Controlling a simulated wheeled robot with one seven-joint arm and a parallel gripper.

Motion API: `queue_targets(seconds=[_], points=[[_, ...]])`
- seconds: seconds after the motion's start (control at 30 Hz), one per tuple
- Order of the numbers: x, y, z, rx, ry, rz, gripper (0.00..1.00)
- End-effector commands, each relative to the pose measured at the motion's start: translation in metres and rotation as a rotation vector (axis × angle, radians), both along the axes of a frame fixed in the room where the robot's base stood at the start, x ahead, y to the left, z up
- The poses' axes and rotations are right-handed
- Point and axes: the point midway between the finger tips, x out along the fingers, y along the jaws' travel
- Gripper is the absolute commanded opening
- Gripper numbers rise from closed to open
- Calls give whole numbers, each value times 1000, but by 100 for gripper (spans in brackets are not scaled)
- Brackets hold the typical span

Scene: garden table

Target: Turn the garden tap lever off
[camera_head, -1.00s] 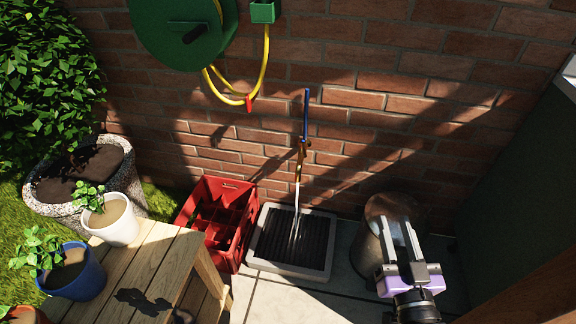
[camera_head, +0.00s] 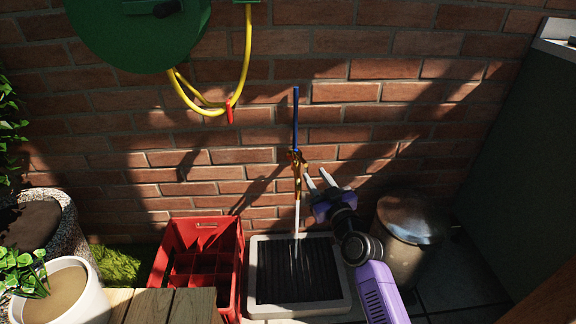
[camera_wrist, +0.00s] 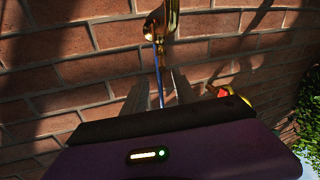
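The brass tap (camera_head: 297,160) is on the brick wall, with its long blue lever (camera_head: 295,110) pointing straight up. A pale stream of water (camera_head: 297,215) runs down from it. My gripper (camera_head: 316,176) is open and empty, just right of the tap body and below the lever, its fingers pointing up toward the wall. In the wrist view, the tap (camera_wrist: 162,20) is at the top and the blue lever (camera_wrist: 160,75) shows between the lines of my two fingers (camera_wrist: 158,82). I see no clear contact; the lever's far end is hidden behind my gripper's body.
A drain tray (camera_head: 254,275) lies below the tap. A red crate (camera_head: 205,228) stands left of it, and a metal bin (camera_head: 408,222) stands right, close to my arm. A yellow hose (camera_head: 247,60) hangs upper left. A white pot (camera_head: 75,305) is at lower left.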

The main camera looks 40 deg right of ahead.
Motion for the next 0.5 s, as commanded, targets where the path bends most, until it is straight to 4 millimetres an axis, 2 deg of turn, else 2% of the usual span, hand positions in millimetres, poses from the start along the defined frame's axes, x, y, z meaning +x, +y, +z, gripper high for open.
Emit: queue_targets(seconds=[0.27, 0.5], points=[[6, 1, -3, -56, 31, 13, 34], [38, -9, -3, -58, 30, 13, 34]])
